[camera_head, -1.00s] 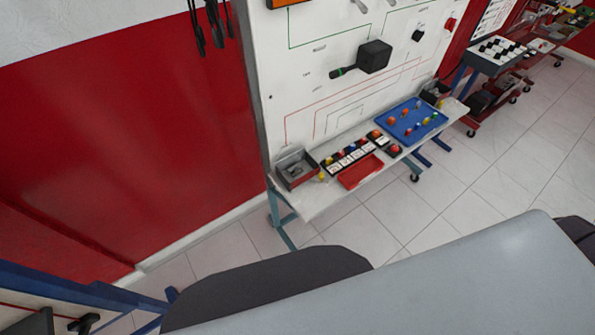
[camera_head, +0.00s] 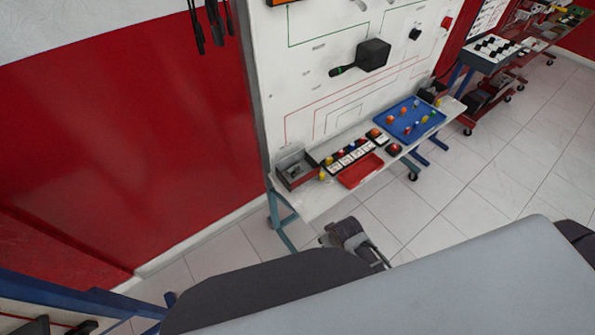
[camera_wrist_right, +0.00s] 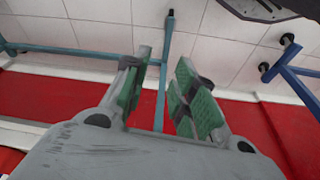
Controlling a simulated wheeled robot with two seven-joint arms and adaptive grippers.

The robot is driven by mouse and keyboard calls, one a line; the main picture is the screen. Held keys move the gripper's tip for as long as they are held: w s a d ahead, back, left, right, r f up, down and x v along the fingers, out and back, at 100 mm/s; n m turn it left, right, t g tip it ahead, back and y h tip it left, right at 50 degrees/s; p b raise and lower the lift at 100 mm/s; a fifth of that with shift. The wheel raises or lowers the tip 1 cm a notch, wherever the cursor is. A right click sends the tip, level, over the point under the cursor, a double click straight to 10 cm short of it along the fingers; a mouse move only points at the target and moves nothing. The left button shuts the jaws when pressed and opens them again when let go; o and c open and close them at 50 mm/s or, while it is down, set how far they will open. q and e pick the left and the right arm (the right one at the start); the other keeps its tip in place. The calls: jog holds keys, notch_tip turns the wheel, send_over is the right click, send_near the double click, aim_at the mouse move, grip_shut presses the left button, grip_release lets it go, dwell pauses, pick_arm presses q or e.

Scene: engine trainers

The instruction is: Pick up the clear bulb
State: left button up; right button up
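Several small coloured bulbs lie on a blue tray (camera_head: 434,121) at the right part of the white bench in the head view. They are too small for me to tell which one is clear. My right gripper (camera_head: 372,253) shows low in the head view, in front of the bench and well short of the tray. In the right wrist view the right gripper (camera_wrist_right: 160,80) has its two green-padded fingers apart, with nothing between them. My left gripper is not in view.
The white bench (camera_head: 317,204) also holds a grey box (camera_head: 291,171), a row of labelled lamp blocks (camera_head: 350,153) and a red tray (camera_head: 361,171). A tall white panel (camera_head: 320,60) rises behind it. Tiled floor (camera_head: 480,190) is open at the right.

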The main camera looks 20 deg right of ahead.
jog(key=w+a+r+y, duration=0.1)
jog(key=w+a+r, duration=0.45)
jog(key=r, duration=0.45)
jog(key=w+a+r+y, duration=0.2)
jog(key=w+a+r, duration=0.3)
jog(key=r, duration=0.5)
jog(key=w+d+r+m, duration=0.2)
jog(key=w+d+m, duration=0.1)
jog(key=w+d, duration=0.2)
jog(key=w+d+r+m+h, duration=0.1)
jog(key=w+d+m, duration=0.3)
jog(key=w, duration=0.5)
jog(key=shift+d+r+b, duration=0.45)
jog(key=shift+d+r, duration=0.2)
jog(key=shift+r, duration=0.25)
send_over(298, 166)
jog(key=s+d, duration=0.1)
notch_tip(298, 166, down, 8)
jog(key=shift+d+r, duration=0.1)
jog(key=shift+d, duration=0.05)
jog(key=shift+f, duration=0.2)
jog(key=shift+f, duration=0.1)
